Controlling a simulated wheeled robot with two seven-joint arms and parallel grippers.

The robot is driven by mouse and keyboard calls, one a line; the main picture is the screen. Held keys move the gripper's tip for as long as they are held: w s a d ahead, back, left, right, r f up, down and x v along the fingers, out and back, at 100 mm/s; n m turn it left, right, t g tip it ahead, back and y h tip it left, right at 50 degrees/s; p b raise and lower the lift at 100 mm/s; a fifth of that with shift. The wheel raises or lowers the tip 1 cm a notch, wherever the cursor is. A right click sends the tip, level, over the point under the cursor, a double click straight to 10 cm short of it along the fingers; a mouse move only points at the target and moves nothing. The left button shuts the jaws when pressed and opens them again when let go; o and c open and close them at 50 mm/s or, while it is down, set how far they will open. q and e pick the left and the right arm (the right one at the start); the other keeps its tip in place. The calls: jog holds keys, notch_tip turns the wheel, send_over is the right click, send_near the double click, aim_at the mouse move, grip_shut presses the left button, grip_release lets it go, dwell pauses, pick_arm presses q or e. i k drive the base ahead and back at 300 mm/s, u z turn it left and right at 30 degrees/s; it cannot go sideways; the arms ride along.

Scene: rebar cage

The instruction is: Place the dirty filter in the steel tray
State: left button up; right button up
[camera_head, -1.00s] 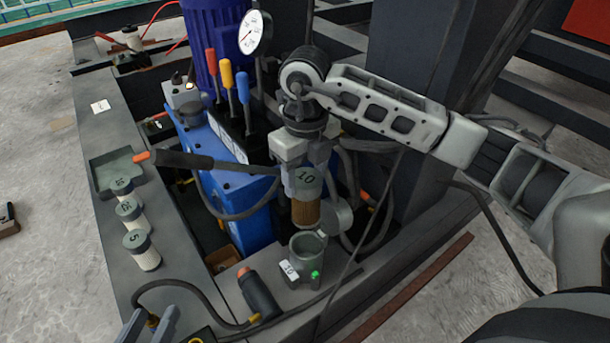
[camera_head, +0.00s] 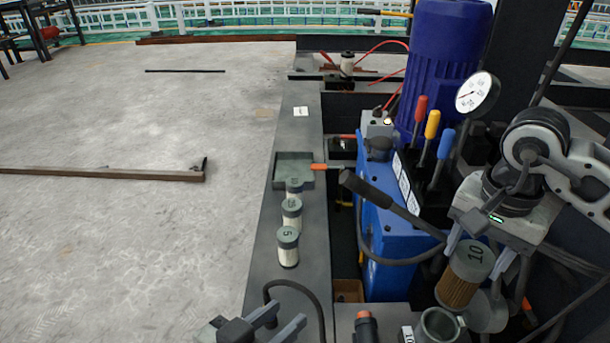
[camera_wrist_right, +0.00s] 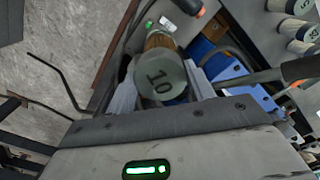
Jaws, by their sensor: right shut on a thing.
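The dirty filter (camera_head: 460,287), with brown pleats and a grey cap marked 10, is held by my right gripper (camera_head: 487,258). It hangs tilted just above the open filter housing (camera_head: 440,326). In the right wrist view the filter's cap (camera_wrist_right: 160,78) sits between the fingers of my right gripper (camera_wrist_right: 158,95). The steel tray (camera_head: 306,180) is a shallow, square, grey-green tray on the dark ledge, well left of the filter, and looks empty. My left gripper (camera_head: 287,318) is at the bottom edge, fingers apart and empty, partly cut off.
Several clean white filters (camera_head: 288,251) stand in a row in front of the tray. The blue pump unit (camera_head: 395,235) with coloured levers stands between tray and filter. Black hoses curve nearby.

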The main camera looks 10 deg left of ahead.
aim_at(294, 174)
jog(key=k, duration=1)
jog(key=u, duration=1.8)
jog(key=i, duration=3.2)
jog(key=z, duration=2.55)
jog(key=i, duration=1.7)
